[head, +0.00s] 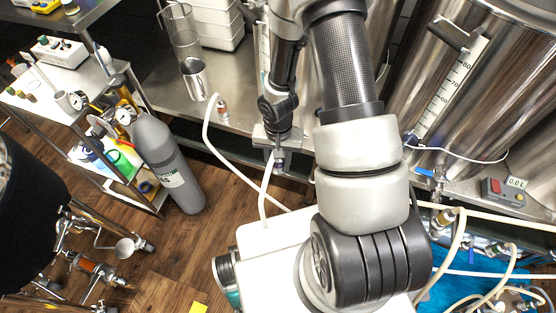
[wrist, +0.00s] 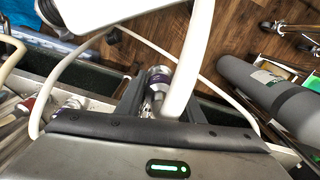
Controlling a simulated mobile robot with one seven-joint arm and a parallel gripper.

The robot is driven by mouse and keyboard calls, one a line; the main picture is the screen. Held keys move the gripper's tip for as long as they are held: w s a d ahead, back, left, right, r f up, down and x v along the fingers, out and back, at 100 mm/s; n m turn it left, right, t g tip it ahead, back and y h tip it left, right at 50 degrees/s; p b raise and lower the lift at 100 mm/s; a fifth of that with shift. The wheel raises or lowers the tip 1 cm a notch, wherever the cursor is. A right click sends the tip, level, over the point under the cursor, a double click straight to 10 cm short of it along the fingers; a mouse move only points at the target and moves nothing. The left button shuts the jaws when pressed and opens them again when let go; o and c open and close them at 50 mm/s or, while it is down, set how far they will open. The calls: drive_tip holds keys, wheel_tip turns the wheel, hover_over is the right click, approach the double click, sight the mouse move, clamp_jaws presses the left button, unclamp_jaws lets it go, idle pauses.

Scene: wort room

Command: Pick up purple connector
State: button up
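The purple connector (wrist: 158,76) is a small metal fitting with a purple band. In the wrist view it lies between the two dark fingers of my gripper (wrist: 160,103), close to the left finger. A thick white hose passes in front of the right finger and hides part of the gap, so I cannot tell if the fingers press on the connector. In the head view my gripper (head: 280,158) points down in front of the steel bench edge, with white hose hanging beneath it. I cannot make out the purple connector there.
A grey gas cylinder (head: 166,160) stands left of my gripper beside a shelf cart (head: 122,190). Another hose fitting (head: 222,108) and a steel cup (head: 194,80) are at the steel bench. Large steel kettles (head: 495,70) stand at right.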

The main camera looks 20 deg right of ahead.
drive_tip(key=c, duration=0.5)
wheel_tip(320, 180, up, 10)
drive_tip(key=p, duration=0.2)
drive_tip(key=shift+p, duration=0.3)
drive_tip(key=shift+r, duration=0.1)
drive_tip(key=shift+r+p, duration=1.75)
drive_tip(key=shift+r, duration=0.45)
